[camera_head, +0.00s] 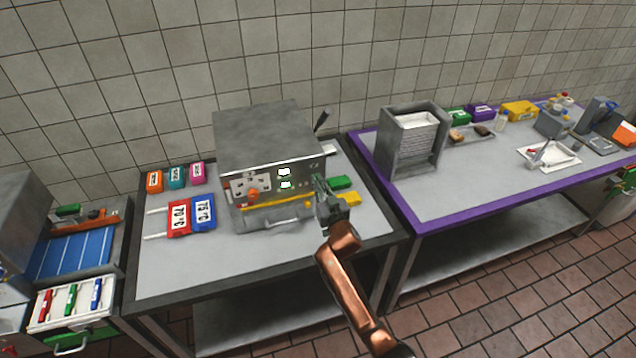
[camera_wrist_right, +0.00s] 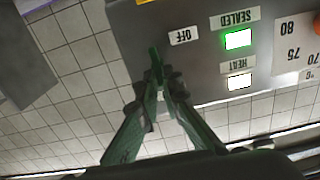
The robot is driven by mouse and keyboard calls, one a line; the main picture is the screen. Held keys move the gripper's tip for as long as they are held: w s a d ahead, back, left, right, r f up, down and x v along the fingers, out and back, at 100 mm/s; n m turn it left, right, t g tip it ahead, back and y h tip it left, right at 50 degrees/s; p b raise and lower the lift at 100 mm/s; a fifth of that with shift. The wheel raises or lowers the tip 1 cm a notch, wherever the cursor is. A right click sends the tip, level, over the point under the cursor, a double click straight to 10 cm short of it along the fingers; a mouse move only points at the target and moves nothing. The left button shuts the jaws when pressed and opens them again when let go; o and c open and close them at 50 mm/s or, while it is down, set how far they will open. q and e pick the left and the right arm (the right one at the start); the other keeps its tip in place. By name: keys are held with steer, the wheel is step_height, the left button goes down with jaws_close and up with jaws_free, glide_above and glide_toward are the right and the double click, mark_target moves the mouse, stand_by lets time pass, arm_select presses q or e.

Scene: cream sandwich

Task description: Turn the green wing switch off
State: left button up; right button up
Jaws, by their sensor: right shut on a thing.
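The grey machine (camera_head: 268,150) stands on the grey table, its front panel facing me. My right gripper (camera_head: 322,190) is at the right end of that panel. In the right wrist view the green wing switch (camera_wrist_right: 154,55) sticks out between the fingertips of my right gripper (camera_wrist_right: 157,88), which are shut on it. The OFF label (camera_wrist_right: 183,37) is beside the switch. The lower part of the switch is hidden by the fingers. My left gripper is not in view.
The SEALED light (camera_wrist_right: 238,39) glows green-white and the HEAT light (camera_wrist_right: 240,82) looks white. A yellow block (camera_head: 349,198) and a green block (camera_head: 341,182) lie right of the machine. Red and blue temperature cards (camera_head: 179,219) lie left of it. The table's front left is clear.

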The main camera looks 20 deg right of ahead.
jaws_close()
steer(key=n, duration=0.6)
steer(key=a+f+n+p, duration=0.1)
steer(key=n, duration=1)
steer(key=shift+a+f+n, duration=0.2)
steer(key=shift+n, duration=0.2)
stand_by(0.3)
steer(key=o, duration=0.6)
jaws_free()
steer(key=shift+o, duration=0.2)
